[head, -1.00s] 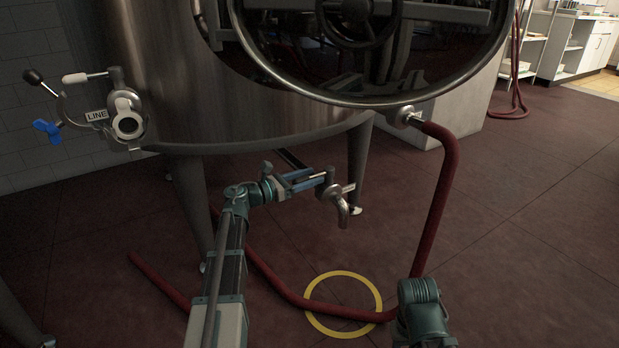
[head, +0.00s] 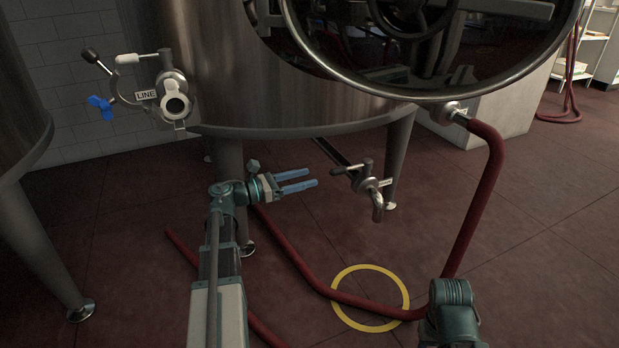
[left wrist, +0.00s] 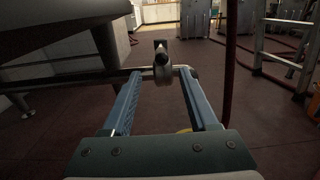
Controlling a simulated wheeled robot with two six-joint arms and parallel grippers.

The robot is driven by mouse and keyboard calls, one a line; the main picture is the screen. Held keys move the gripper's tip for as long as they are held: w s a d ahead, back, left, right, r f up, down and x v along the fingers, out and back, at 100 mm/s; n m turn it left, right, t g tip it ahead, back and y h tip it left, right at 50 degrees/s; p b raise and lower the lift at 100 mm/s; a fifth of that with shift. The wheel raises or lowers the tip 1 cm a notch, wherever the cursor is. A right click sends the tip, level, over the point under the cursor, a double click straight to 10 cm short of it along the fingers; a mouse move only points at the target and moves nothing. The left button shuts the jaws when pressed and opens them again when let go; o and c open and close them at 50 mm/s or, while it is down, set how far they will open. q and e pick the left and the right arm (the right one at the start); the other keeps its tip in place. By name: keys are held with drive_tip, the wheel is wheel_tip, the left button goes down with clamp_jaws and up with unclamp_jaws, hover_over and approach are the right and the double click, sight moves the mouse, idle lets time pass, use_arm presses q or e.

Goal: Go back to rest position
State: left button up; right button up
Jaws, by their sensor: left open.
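My left gripper (head: 313,179) is open, with its two blue fingers parallel and pointing right in the head view. Nothing is between them. A metal tap (head: 372,184) with a downward spout stands just right of the fingertips, apart from them. In the left wrist view my left gripper (left wrist: 165,103) has its fingers spread, and the tap (left wrist: 162,66) shows ahead beyond them. Of my right arm only a teal joint shows at the bottom of the head view; its gripper is out of view.
A large steel tank (head: 300,100) on legs stands close in front. It carries a LINE valve (head: 172,97) with a blue handle. A red hose (head: 478,205) runs down from a port and across the floor by a yellow ring (head: 341,300). A ladder (left wrist: 283,45) stands right in the wrist view.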

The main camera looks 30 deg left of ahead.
idle(0.4)
use_arm(q)
drive_tip(key=w+d+r+n+t+y+p, duration=0.1)
drive_tip(key=w+d+r+n+y+p, duration=0.1)
drive_tip(key=n, duration=0.7)
drive_tip(key=w+d+r+n+y+p, duration=0.2)
drive_tip(key=w+r+n+y+p, duration=0.2)
drive_tip(key=n+y, duration=0.4)
drive_tip(key=w+d+r+n+t+y+p, duration=0.1)
drive_tip(key=w+d+r+n+y+p, duration=0.2)
drive_tip(key=n, duration=0.7)
drive_tip(key=shift+r+n+t+y+p, duration=0.3)
drive_tip(key=shift+r+y+p, duration=0.3)
drive_tip(key=shift+y+p, duration=0.7)
drive_tip(key=s+d+f+n+g+p, duration=0.4)
drive_tip(key=s+d+f+n+g, duration=0.2)
drive_tip(key=d+n, duration=0.15)
drive_tip(key=s+d+f+n+g+h+p, duration=0.1)
drive_tip(key=s+d+f+n+g+p, duration=0.3)
drive_tip(key=s+d, duration=0.65)
drive_tip(key=s+d+n+g+h+p, duration=0.1)
drive_tip(key=s+d+g+h+p, duration=0.1)
drive_tip(key=s+d+g, duration=0.8)
drive_tip(key=s+a+r+t+p, duration=0.1)
drive_tip(key=r+p, duration=1.7)
drive_tip(key=p, duration=0.1)
drive_tip(key=s+a+r+t+p, duration=0.2)
drive_tip(key=r+p, duration=1.7)
drive_tip(key=shift+s+r, duration=0.15)
drive_tip(key=shift+r, duration=0.1)
